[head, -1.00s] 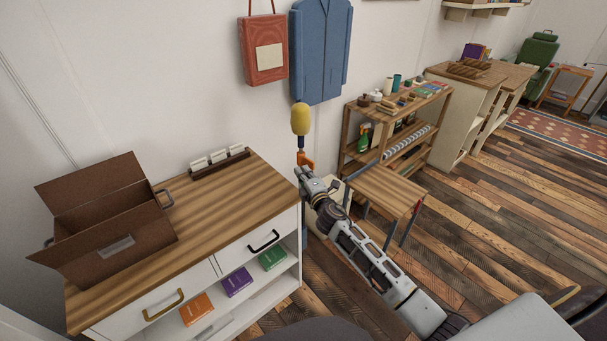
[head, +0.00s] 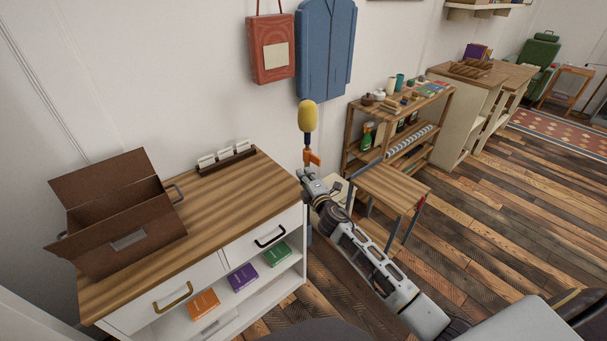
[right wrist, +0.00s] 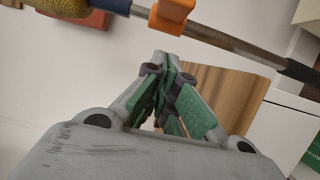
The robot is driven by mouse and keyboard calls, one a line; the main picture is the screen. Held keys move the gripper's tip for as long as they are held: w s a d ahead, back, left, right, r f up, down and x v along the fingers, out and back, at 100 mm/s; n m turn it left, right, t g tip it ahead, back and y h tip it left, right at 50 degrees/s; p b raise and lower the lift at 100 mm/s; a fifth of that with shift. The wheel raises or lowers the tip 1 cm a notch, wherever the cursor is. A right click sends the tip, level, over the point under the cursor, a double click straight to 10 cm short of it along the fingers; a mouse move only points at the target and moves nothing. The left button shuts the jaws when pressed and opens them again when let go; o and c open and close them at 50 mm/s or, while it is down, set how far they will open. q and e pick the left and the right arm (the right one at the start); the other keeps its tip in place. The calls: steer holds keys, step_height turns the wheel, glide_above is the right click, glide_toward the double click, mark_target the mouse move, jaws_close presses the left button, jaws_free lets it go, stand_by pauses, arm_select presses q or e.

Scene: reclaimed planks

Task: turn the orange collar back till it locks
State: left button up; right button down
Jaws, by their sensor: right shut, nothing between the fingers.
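The orange collar (head: 312,158) sits on an upright pole, below a yellow padded head (head: 307,116). In the right wrist view the collar (right wrist: 172,16) is around a bare metal rod (right wrist: 225,40), between the yellow head and a black sleeve. In the head view a small orange part of it sticks out to the right. My right gripper (head: 304,177) is just below the collar. Its green-padded fingers (right wrist: 170,62) are shut and empty, and a gap shows between them and the collar. My left gripper is not in view.
A white cabinet with a wooden top (head: 215,205) stands left of my right gripper, carrying an open brown box (head: 125,240) and a card rack (head: 226,158). A low wooden table (head: 385,186) and a shelf unit (head: 350,135) stand to the right. Floor is free at the right.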

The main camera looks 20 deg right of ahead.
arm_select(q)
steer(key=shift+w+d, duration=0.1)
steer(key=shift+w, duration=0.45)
arm_select(e)
steer(key=s, duration=0.8)
steer(key=shift+s+d, duration=0.4)
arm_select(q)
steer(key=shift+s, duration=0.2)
arm_select(e)
steer(key=shift+r, duration=0.1)
